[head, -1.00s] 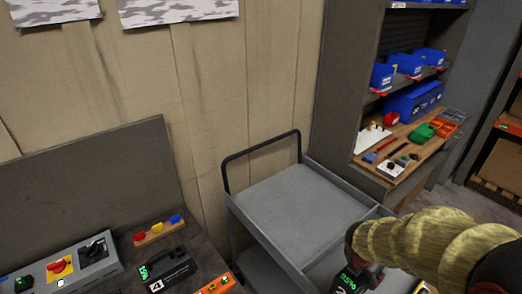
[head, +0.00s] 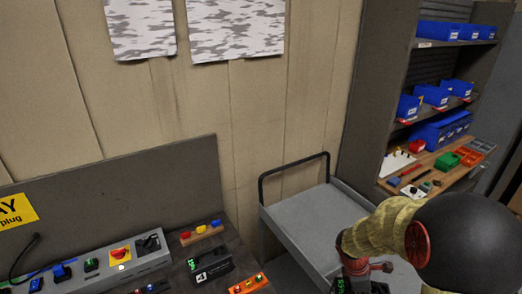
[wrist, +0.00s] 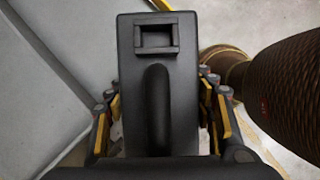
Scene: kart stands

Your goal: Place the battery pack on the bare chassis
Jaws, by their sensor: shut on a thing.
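My gripper (wrist: 162,108) is shut on a black battery pack (wrist: 133,75), with a yellow-padded finger on each side of it. In the wrist view the pack's top shows, with a raised handle and a square socket. In the head view my gripper is at the lower right, and part of the held pack with green lit digits (head: 367,285) shows at the bottom edge. Another black pack (head: 208,266), marked 4 and with a green display, stands on the bench at the lower left. I see no bare chassis in either view.
A grey cart (head: 310,215) with a black handle stands behind my arm, its visible top empty. The bench at left carries a grey switch box (head: 130,268) and a block with coloured knobs (head: 201,233). Shelves with blue bins (head: 436,97) stand at right.

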